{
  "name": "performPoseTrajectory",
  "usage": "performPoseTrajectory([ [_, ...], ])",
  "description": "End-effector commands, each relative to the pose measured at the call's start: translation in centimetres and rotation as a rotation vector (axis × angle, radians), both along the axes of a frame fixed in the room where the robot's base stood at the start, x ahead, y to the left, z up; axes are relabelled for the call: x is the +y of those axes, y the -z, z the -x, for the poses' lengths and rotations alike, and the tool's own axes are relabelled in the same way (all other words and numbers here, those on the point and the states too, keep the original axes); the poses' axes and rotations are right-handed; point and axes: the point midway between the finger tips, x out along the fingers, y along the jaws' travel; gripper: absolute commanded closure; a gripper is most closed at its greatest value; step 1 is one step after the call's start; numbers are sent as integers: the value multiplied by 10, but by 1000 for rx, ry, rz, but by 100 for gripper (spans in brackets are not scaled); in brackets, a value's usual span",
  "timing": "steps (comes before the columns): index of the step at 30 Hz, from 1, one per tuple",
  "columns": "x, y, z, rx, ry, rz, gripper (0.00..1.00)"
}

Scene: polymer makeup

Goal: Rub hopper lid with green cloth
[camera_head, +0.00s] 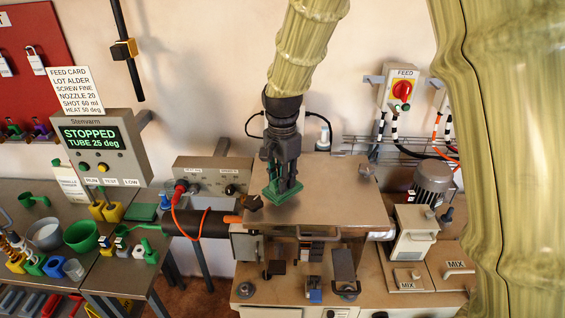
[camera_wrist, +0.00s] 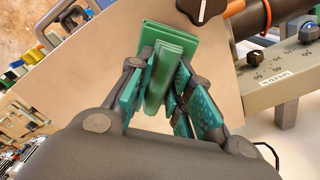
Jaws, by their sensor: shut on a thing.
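My gripper (camera_head: 283,189) is shut on the green cloth (camera_head: 272,194), a folded pad with a raised ridge. In the wrist view, the green cloth (camera_wrist: 168,42) has its ridge between the fingers of my gripper (camera_wrist: 165,90). The hopper lid (camera_head: 325,193) is a flat tan plate under it. In the wrist view, the lid (camera_wrist: 98,68) spreads beneath the cloth. The cloth is over the lid's left part, at or very close to its surface; the contact line is not clear. A dark knob (camera_head: 367,169) sits near the lid's back right corner.
A dark star knob (camera_head: 248,202) stands at the lid's left edge beside a control box (camera_head: 213,176) with an orange cable. A grey motor (camera_head: 432,184) stands to the right. The left bench holds cups, including a green one (camera_head: 81,236). The lid's middle and right are clear.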

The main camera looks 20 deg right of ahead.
Motion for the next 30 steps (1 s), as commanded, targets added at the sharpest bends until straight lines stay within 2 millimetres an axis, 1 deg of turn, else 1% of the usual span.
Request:
performPoseTrajectory([
  [5, 1, 16, 1, 1, -1, 0, 98],
  [8, 1, 29, 1, 2, -2, 0, 98],
  [10, -4, 33, 1, 0, -3, -1, 98],
  [11, -5, 27, 0, -3, -4, -1, 98],
  [14, -12, 29, 1, 0, -8, -1, 98],
  [15, -14, 26, 1, -1, -10, -1, 98],
  [19, -21, 32, 1, 0, -13, -1, 98],
  [23, -28, 32, 1, 0, -16, 0, 98],
  [26, -25, 32, 1, 0, -17, 0, 98],
  [27, -23, 30, 1, -2, -17, 1, 98],
  [29, -20, 32, 1, 0, -15, 1, 98],
  [30, -18, 29, 1, -1, -14, 2, 98],
])
